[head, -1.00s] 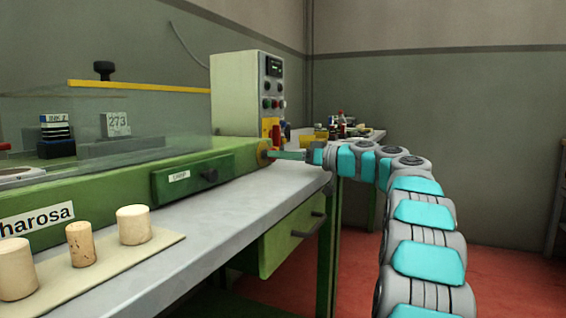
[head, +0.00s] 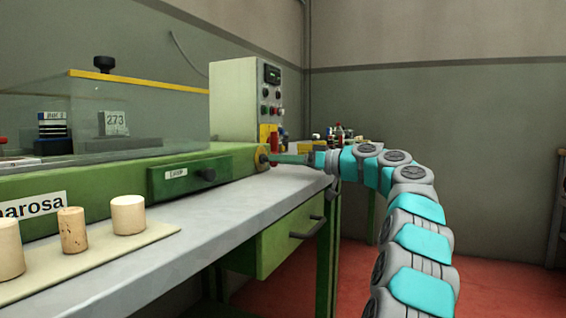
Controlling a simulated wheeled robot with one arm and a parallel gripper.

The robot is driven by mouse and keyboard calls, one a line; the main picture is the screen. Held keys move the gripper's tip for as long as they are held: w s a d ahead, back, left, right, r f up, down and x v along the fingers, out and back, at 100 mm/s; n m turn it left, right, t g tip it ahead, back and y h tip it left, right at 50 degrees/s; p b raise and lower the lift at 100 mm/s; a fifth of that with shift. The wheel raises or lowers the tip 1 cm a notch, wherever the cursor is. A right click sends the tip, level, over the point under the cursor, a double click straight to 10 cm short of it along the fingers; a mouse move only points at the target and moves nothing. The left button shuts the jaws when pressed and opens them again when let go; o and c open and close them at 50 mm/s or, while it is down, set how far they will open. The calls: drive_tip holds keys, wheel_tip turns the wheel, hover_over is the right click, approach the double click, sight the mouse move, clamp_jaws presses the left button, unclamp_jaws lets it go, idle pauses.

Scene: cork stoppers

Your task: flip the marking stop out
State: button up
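The long green machine (head: 110,195) lies along the bench under a clear cover (head: 160,112) with a yellow top edge. My gripper (head: 304,159) is at this end of the machine, seen small and from behind. Its fingers are not clear, so its opening and any contact cannot be made out.
Several corks (head: 128,215) stand on a beige mat (head: 95,262) at the bench's front left. A control box (head: 238,100) stands behind the machine's right end. A small drawer (head: 182,177) sits in the machine's front. The grey bench top (head: 235,205) is clear right of the mat.

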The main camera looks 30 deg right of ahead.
drive_tip(key=o, duration=0.4)
drive_tip(key=shift+s+r, duration=0.1)
drive_tip(key=shift+s, duration=0.1)
drive_tip(key=shift+o, duration=0.3)
drive_tip(key=shift+d, duration=0.1)
drive_tip(key=v, duration=0.7)
drive_tip(key=shift+s+d, duration=0.25)
drive_tip(key=shift+s, duration=0.05)
